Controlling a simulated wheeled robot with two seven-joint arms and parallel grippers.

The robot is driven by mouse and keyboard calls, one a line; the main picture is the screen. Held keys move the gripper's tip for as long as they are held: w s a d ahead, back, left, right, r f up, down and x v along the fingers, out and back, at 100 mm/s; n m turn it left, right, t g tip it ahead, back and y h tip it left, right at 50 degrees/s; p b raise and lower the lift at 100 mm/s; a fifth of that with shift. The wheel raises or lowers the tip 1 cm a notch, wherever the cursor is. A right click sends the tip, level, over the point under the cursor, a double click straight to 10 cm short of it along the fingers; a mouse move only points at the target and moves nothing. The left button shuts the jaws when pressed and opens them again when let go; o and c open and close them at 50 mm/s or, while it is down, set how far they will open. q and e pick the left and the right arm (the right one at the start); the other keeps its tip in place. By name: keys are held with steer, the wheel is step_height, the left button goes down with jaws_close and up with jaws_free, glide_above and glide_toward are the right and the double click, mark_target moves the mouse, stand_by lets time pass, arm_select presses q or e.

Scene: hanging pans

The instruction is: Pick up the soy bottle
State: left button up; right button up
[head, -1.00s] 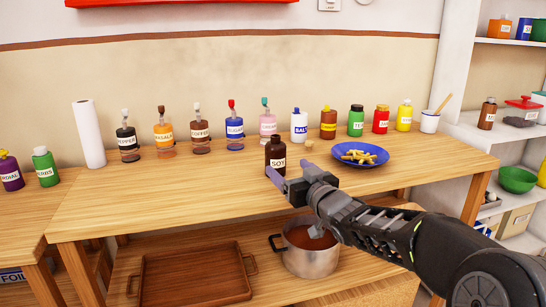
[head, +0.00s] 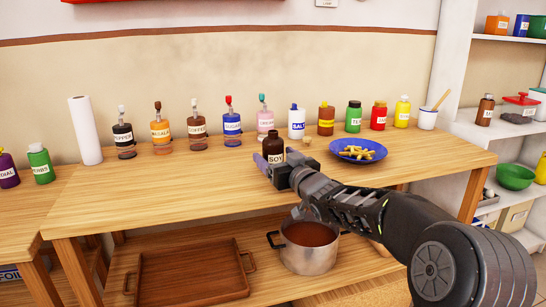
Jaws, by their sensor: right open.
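The soy bottle (head: 273,143) is dark brown with a white SOY label and stands upright on the wooden table. My right gripper (head: 272,165) is at the bottle's lower part, coming from the front right. Its jaws are open, with one purple-tipped finger at the left of the bottle and the other side near its right. The label's lower edge and the bottle's base are partly hidden by the gripper. I cannot tell whether the fingers touch the bottle. My left gripper is not in view.
A row of labelled bottles, including the sugar bottle (head: 233,125), stands behind. A blue plate (head: 374,146) with yellowish pieces is to the right. A small tan block (head: 307,141) sits beside the bottle. A pot (head: 308,250) and wooden tray (head: 190,276) are on the shelf below.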

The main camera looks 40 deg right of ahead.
mark_target(274, 137)
steer(key=shift+w+d, duration=0.15)
steer(key=shift+w, duration=0.7)
jaws_close()
step_height(274, 137, up, 10)
steer(key=p, duration=0.4)
steer(key=shift+f+p, duration=0.1)
steer(key=shift+p, duration=0.2)
stand_by(0.3)
steer(key=shift+s+r, duration=0.1)
steer(key=shift+r, duration=0.1)
stand_by(0.4)
